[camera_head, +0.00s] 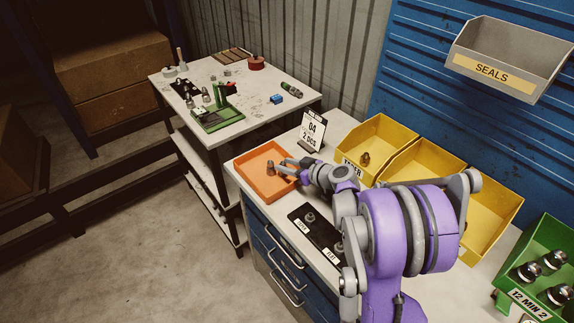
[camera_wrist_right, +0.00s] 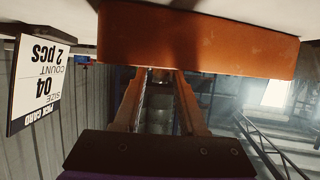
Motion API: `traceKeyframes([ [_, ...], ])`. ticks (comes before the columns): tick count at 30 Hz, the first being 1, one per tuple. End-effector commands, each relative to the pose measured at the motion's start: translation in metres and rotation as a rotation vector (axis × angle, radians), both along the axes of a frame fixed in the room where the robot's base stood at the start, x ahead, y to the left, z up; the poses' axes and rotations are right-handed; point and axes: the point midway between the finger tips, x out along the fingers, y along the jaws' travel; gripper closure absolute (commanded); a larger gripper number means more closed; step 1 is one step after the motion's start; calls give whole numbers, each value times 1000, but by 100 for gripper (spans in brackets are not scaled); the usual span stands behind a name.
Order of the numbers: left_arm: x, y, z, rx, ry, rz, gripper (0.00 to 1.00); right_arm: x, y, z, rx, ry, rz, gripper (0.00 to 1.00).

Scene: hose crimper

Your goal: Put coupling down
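A small dark metal coupling (camera_head: 270,168) stands in the orange tray (camera_head: 256,188) on the near workbench. My right gripper (camera_head: 283,167) reaches into the tray from the right, its fingertips close to the coupling's right side. The two fingers stand apart with a gap between them, and the coupling shows just past their tips. In the right wrist view, the orange tray (camera_wrist_right: 200,40) fills the top and the gripper's fingers (camera_wrist_right: 160,76) run up to its lower edge. Contact with the coupling is too small to tell. My left gripper is out of view.
A pick card (camera_head: 313,130) reading 04, 2 pcs stands behind the tray. A black plate (camera_head: 322,233) with metal parts lies in front. Yellow bins (camera_head: 383,135) and a green bin (camera_head: 545,235) with couplings line the right. Another table (camera_head: 240,75) stands behind.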

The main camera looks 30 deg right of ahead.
Motion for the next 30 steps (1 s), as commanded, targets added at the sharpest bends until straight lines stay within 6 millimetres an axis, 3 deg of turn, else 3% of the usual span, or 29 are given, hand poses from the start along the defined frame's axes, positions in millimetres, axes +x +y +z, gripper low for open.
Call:
traceKeyframes([
  [13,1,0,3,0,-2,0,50,-4,-1,6,0,0,-1,47],
  [30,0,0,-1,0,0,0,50,-98,-22,45,0,0,-3,47],
])
